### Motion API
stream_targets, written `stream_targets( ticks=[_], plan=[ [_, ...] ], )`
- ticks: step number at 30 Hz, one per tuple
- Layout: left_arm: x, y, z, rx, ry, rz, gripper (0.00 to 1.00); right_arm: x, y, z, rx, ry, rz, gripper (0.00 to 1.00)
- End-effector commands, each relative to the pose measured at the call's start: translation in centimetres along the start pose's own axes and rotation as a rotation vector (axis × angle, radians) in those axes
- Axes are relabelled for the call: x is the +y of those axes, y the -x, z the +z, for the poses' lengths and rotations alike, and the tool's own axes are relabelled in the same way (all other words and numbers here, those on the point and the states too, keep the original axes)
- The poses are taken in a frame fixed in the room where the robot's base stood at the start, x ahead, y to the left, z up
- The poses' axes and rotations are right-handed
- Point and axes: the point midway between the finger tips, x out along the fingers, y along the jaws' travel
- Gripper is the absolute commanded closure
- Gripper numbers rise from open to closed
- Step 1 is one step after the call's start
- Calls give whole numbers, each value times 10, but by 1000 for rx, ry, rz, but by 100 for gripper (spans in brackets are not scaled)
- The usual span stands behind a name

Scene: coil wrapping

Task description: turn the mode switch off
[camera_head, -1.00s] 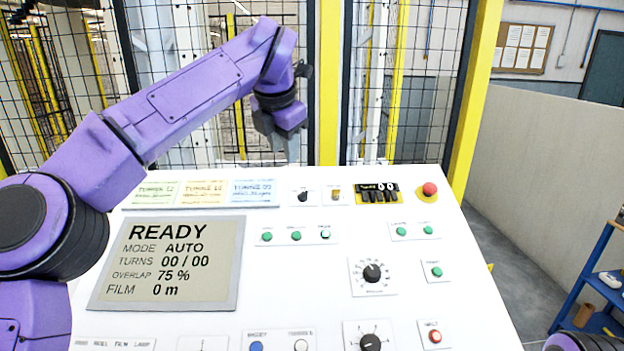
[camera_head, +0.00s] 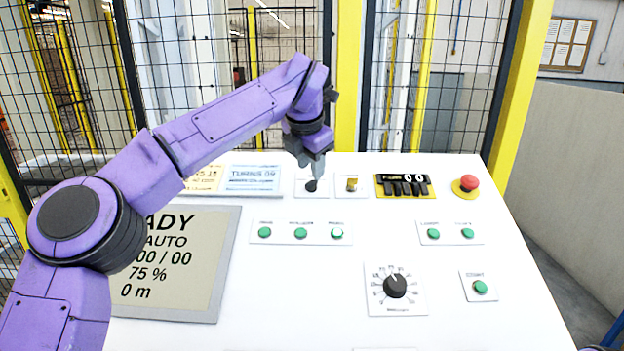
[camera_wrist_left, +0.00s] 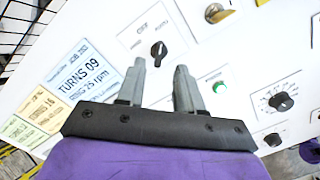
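The mode switch, a small black rotary knob (camera_head: 311,185) on a white plate, sits at the top of the white panel. It shows fully in the left wrist view (camera_wrist_left: 158,50), just beyond the fingertips and between their lines. My left gripper (camera_head: 318,174) comes down over the knob from above. In the left wrist view its two grey fingers (camera_wrist_left: 159,66) stand apart with nothing between them. Whether they touch the knob is unclear. The display (camera_head: 165,265) is partly covered by my left arm and reads AUTO. My right gripper is out of view.
Green buttons (camera_head: 300,233) and a black dial (camera_head: 395,286) lie nearer. Mesh fencing stands behind the panel.

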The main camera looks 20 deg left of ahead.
Motion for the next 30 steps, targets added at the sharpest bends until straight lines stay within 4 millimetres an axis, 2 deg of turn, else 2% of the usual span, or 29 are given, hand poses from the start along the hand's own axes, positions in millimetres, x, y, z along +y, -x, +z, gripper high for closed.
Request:
stream_targets(
  ticks=[3,7,12,17,18,21,30],
  plan=[
    [1,-24,0,2,1,-2,64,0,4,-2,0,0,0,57],
    [1,-43,0,1,2,-1,64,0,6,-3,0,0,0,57],
    [1,-51,-1,0,3,1,64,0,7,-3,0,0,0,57],
    [1,-51,-1,0,3,1,64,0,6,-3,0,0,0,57],
    [1,-51,-1,0,3,1,71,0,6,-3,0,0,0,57],
    [1,-51,-1,0,3,1,100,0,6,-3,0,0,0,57],
    [1,-52,-1,0,14,2,100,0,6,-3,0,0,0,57]
  ],
)
